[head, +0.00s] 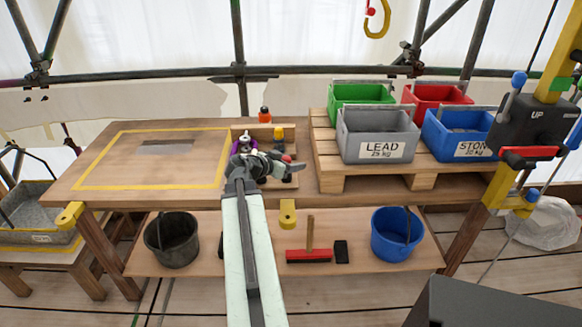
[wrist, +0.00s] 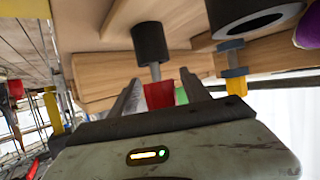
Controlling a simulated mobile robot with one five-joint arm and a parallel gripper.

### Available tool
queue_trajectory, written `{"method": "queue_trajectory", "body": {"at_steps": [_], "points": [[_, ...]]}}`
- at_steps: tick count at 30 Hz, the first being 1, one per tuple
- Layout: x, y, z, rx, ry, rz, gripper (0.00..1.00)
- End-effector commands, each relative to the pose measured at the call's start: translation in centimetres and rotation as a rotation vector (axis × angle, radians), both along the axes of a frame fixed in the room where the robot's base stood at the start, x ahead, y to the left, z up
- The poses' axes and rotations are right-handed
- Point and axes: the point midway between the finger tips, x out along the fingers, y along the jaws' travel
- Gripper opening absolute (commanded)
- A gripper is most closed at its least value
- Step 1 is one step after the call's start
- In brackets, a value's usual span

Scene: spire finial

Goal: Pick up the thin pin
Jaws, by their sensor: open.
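In the wrist view, a piece with a black cylindrical end and a thin grey shaft (wrist: 155,72) shows just beyond and between my open fingertips; it looks like the thin pin. A red part (wrist: 159,95) lies in line with its shaft. My gripper (wrist: 158,84) is open, and I see no contact with the shaft. I cannot pick out the pin there.
Purple (head: 236,148) and yellow-black (head: 278,134) pieces crowd the tray. An orange bottle (head: 264,115) stands behind it. A pallet (head: 380,180) with a grey LEAD crate (head: 378,135) and other crates is to the right. The yellow-framed table area (head: 110,170) at left is mostly free.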

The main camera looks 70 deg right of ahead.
Motion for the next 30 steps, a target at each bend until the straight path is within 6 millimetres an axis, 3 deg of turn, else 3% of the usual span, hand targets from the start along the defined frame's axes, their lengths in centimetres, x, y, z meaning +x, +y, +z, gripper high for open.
{"method": "queue_trajectory", "body": {"at_steps": [6,8,12,13,23,30], "points": [[0.4,-0.1,-0.1,0.0,0.0,0.007,0.55],[0.4,-0.1,-0.1,0.0,0.0,0.007,0.41],[0.3,-0.2,-0.1,0.0,0.0,0.004,0.02],[0.2,-0.2,-0.1,0.0,0.0,0.004,0.0],[0.0,-0.3,0.3,0.0,0.0,0.001,0.0],[0.0,-0.3,4.1,0.0,0.001,0.0,0.0]]}}
